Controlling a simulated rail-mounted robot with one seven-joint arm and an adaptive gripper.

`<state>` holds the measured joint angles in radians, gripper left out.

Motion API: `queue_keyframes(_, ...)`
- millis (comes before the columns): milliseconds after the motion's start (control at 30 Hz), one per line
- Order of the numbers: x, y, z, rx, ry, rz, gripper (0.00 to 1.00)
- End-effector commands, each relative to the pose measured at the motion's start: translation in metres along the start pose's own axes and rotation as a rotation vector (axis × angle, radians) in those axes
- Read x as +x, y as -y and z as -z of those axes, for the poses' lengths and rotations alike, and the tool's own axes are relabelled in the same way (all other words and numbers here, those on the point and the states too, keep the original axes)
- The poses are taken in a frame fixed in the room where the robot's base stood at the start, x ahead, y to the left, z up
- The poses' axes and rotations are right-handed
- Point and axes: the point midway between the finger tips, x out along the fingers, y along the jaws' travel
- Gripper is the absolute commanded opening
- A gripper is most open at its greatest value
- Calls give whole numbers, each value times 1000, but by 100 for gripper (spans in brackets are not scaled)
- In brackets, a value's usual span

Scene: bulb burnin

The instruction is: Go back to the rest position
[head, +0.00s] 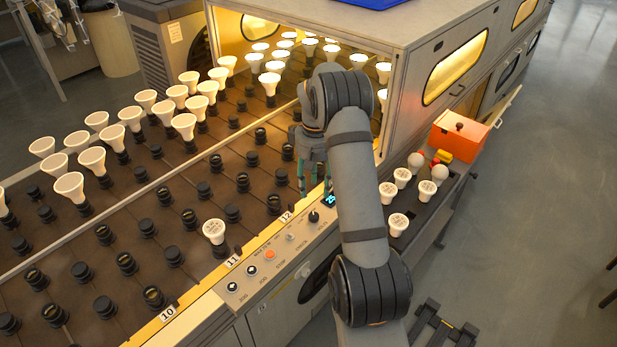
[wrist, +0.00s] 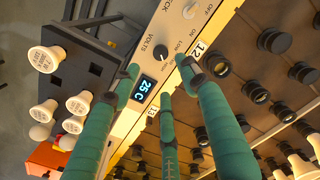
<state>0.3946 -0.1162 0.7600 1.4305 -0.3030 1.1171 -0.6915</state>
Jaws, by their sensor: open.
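My gripper (head: 314,170) hangs over the front edge of the machine near the 12 label, partly hidden by my arm in the head view. In the wrist view its green fingers (wrist: 163,82) are spread apart with nothing between them. They point at the control panel (wrist: 172,45), beside the display (wrist: 144,89) that reads 25 C. I cannot tell whether the fingertips touch the panel. One white bulb (head: 214,231) sits in the front row of sockets near the 11 label. The sockets around it are empty.
Several white bulbs stand in a dark tray (head: 412,229) at the right, below an orange box (head: 459,136). Rows of bulbs (head: 129,116) fill the far side of the conveyor, some inside the lit grey cabinet (head: 330,20). The floor (head: 545,210) at the right is mostly clear.

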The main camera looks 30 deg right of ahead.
Motion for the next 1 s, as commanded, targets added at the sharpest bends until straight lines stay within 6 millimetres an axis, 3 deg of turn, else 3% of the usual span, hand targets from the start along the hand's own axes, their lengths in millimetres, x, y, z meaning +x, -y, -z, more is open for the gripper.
queue_keyframes(200,2,0,0,0,1,1,45)
queue_keyframes(333,14,0,-1,0,4,1,45)
queue_keyframes(800,98,0,0,-1,1,0,45)
queue_keyframes(1000,117,0,1,-1,-2,0,45)
